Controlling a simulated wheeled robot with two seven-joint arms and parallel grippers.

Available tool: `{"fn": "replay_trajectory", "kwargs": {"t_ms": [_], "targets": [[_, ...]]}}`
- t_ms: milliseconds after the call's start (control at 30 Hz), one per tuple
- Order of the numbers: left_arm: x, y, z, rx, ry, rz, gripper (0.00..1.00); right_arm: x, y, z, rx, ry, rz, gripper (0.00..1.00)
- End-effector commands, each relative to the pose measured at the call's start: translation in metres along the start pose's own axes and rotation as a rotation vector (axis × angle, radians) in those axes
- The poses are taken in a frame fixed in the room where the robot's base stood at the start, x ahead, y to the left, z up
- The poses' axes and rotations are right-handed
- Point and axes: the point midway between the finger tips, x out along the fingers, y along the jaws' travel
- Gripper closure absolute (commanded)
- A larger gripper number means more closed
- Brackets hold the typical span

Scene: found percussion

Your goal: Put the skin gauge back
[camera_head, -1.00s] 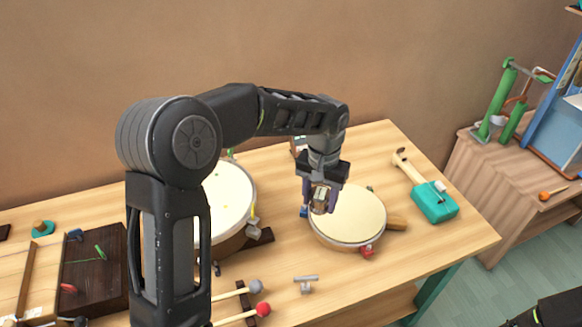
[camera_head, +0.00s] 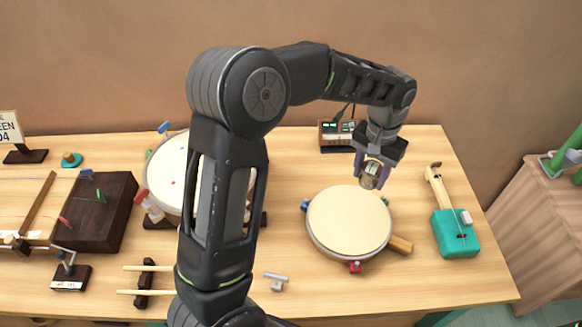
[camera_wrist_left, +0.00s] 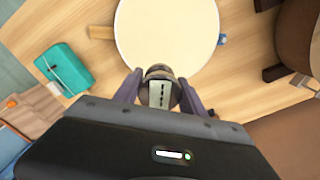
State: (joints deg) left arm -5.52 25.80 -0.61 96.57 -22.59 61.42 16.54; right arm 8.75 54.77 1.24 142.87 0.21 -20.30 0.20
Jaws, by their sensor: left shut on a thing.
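My left gripper (camera_head: 372,176) is shut on the skin gauge (camera_head: 371,181), a small cylinder with a brassy body and a pale top. It is held above the back right edge of the small cream-skinned drum (camera_head: 348,222). In the left wrist view the gauge (camera_wrist_left: 159,94) sits between the two fingers (camera_wrist_left: 158,88), with the drum skin (camera_wrist_left: 168,30) beyond it. A dark device with a lit panel (camera_head: 336,133) stands on the table behind the drum, partly behind my arm. My right gripper is not in view.
A larger drum (camera_head: 166,172) stands left, partly hidden by my arm. A teal box instrument with a wooden neck (camera_head: 455,232) lies right, also in the wrist view (camera_wrist_left: 68,69). A small grey T-shaped tool (camera_head: 276,281) lies in front. Bare table (camera_head: 420,285) shows at the front right.

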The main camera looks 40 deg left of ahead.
Motion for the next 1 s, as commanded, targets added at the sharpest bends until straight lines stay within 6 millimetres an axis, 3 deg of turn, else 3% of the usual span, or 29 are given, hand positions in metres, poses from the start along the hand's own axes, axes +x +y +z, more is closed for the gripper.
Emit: {"fn": "replay_trajectory", "kwargs": {"t_ms": [200,367,567,700,900,1000], "targets": [[0.000,-0.002,-0.001,0.005,0.001,0.000,1.00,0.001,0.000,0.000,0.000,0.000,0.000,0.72],[0.005,-0.022,-0.008,0.050,0.001,0.002,1.00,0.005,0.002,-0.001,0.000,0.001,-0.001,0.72],[0.018,-0.083,-0.023,0.199,0.001,0.006,1.00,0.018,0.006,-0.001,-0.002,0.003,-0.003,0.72],[0.028,-0.144,-0.029,0.340,0.003,0.006,1.00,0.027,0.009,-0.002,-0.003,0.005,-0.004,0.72],[0.039,-0.220,-0.023,0.525,0.002,0.003,1.00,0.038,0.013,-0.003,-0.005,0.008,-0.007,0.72],[0.041,-0.244,-0.019,0.585,0.003,0.001,1.00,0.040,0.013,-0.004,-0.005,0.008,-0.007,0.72]]}}
